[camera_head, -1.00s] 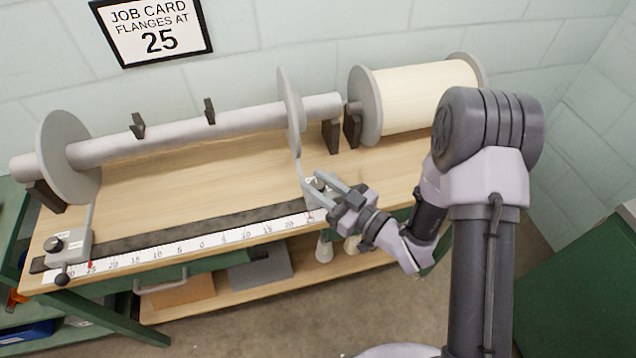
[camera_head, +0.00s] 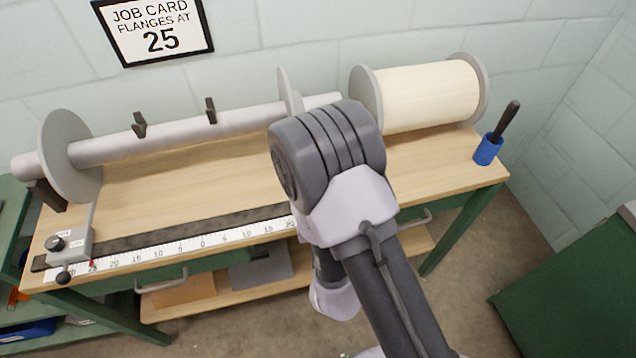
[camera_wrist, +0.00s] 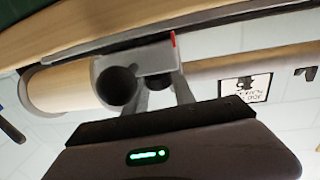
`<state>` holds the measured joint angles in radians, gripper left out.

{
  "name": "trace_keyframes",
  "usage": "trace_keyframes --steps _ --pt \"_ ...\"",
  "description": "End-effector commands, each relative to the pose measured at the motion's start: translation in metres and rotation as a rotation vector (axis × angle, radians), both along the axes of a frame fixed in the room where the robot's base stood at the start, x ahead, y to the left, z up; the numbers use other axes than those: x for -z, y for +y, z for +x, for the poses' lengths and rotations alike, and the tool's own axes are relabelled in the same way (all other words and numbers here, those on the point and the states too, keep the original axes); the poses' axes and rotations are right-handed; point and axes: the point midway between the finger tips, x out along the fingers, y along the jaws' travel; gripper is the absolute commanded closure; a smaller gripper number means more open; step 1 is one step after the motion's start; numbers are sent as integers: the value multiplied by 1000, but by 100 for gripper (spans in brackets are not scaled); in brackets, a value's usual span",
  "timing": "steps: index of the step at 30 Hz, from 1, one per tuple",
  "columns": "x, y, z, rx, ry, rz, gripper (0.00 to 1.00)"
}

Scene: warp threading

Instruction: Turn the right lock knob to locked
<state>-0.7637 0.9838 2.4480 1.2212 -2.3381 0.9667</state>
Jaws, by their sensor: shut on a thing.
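In the wrist view, which is upside down, the grey right carriage block (camera_wrist: 140,62) fills the upper middle. My gripper (camera_wrist: 158,88) points at it, with its two grey fingers on either side of the small dark right lock knob (camera_wrist: 153,80), shut on it. The fingers partly cover the knob, so its turned position cannot be read. A large dark ball (camera_wrist: 117,87) is beside the fingers, on the left. In the head view my arm hides the gripper, the right carriage and its knob. The right flange (camera_head: 289,92) shows only in part.
The left carriage (camera_head: 78,245) with its dark knob stands at the left end of the ruler (camera_head: 180,248). A cream thread spool (camera_head: 428,92) and a blue cup (camera_head: 487,150) with a dark handle are at the right. The job card (camera_head: 155,30) on the wall reads 25.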

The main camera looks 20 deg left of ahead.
Motion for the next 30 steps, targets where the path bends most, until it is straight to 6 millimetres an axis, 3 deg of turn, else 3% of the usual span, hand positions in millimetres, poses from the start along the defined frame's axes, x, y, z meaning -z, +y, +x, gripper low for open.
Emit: trace_keyframes --steps 18,30 --pt "1 1 0 537 4 2 100" --pt "1 0 1 712 4 0 100"
